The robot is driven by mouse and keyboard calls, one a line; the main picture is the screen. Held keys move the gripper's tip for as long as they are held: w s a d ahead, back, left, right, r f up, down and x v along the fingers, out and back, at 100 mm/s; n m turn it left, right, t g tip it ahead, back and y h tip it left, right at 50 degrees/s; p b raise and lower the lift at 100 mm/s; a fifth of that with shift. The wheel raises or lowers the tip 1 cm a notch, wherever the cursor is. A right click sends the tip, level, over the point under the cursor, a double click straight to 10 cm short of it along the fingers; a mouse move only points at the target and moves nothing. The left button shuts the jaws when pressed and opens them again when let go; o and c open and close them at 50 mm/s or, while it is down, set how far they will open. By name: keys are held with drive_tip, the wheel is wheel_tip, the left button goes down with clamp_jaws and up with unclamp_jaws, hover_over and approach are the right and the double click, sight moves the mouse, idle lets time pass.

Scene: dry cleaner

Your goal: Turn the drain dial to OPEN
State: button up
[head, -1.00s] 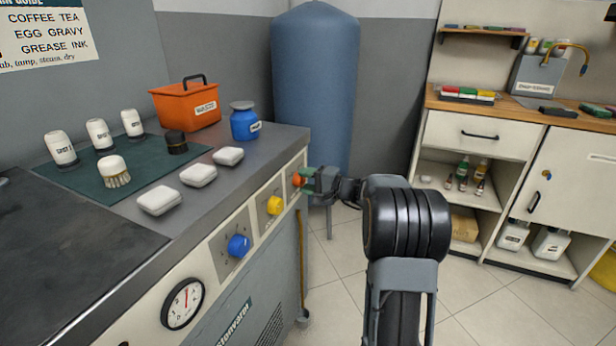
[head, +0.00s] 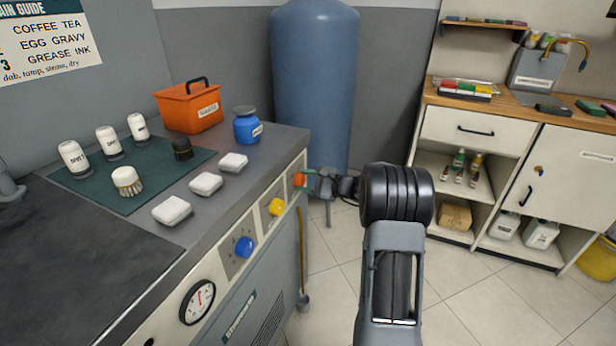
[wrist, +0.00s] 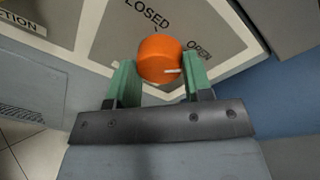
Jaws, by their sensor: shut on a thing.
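The orange drain dial (wrist: 158,54) sits on a light panel plate printed "CLOSED" (wrist: 147,15) and "OPEN" (wrist: 199,50). My gripper (wrist: 158,68) is shut on the dial, with one green finger on each side. A white pointer mark on the dial points right toward the right finger, slightly below the OPEN lettering. In the head view the dial (head: 298,180) is at the far end of the bench front, and my gripper (head: 312,182) reaches it from the right.
A yellow dial (head: 277,206), a blue dial (head: 244,247) and a gauge (head: 198,301) line the same front. An orange toolbox (head: 190,107) and blue jar (head: 246,127) stand on the bench. A blue tank (head: 313,80) stands behind. Floor to the right is clear.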

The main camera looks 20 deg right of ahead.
drive_tip(key=shift+m, duration=0.3)
idle(0.4)
drive_tip(key=o, duration=0.9)
drive_tip(key=p+v, duration=0.2)
drive_tip(key=v, duration=1.1)
drive_tip(key=shift+s+d, duration=0.25)
drive_tip(key=shift+d, duration=0.05)
